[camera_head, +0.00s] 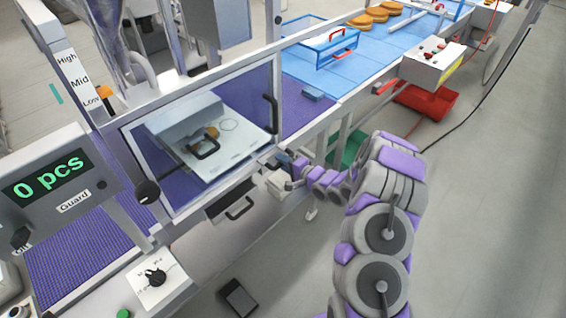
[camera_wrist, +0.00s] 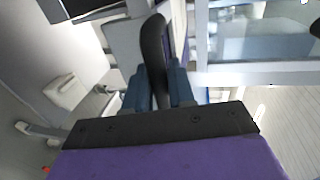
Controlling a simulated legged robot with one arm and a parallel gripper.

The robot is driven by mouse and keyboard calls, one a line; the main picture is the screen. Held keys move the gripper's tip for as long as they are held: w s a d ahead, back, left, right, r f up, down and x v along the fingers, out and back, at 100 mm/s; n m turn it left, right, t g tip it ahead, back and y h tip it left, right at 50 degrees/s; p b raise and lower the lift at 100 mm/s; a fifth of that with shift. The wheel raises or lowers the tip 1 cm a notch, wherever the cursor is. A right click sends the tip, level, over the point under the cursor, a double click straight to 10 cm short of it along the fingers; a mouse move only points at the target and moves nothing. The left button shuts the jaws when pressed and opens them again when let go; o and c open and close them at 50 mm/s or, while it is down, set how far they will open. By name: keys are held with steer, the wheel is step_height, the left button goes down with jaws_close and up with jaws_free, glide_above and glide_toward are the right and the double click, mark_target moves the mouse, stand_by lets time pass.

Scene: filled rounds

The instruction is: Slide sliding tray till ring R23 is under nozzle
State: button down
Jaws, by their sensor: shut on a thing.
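A pale flat plate (camera_head: 236,148), which looks like the sliding tray, lies behind the clear guard panel (camera_head: 147,151). It carries a black handle (camera_head: 208,150), an orange-brown piece (camera_head: 211,132) and a faint ring outline (camera_head: 228,124). No ring label is readable, and I cannot make out the nozzle's tip. My gripper (camera_head: 283,162) is outside the guard, by its lower right corner. In the wrist view, the blue fingers of my gripper (camera_wrist: 157,92) are shut on a black curved handle (camera_wrist: 153,40). I cannot tell for certain which part this handle belongs to.
A black upright handle (camera_head: 270,113) is on the guard frame's right side. A counter display (camera_head: 48,176) reads "0 pcs". A blue conveyor (camera_head: 375,55) with a blue-rimmed tray (camera_head: 318,52) runs to the upper right. A red bin (camera_head: 425,102) stands on the floor; the right floor is clear.

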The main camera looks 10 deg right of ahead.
steer(key=shift+d+p, duration=0.2)
steer(key=shift+p, duration=0.55)
steer(key=shift+w+d+p, duration=0.15)
steer(key=shift+p, duration=0.2)
steer(key=shift+w+d+f, duration=0.2)
steer(key=c, duration=1.1)
jaws_free()
steer(key=shift+r, duration=0.1)
steer(key=shift+s+d, duration=0.15)
steer(key=shift+s, duration=0.05)
steer(key=p+v, duration=0.2)
steer(key=v, duration=1.4)
steer(key=shift+s+d+r+p, duration=0.1)
steer(key=shift+s+d+p, duration=0.15)
steer(key=shift+s+p, duration=0.1)
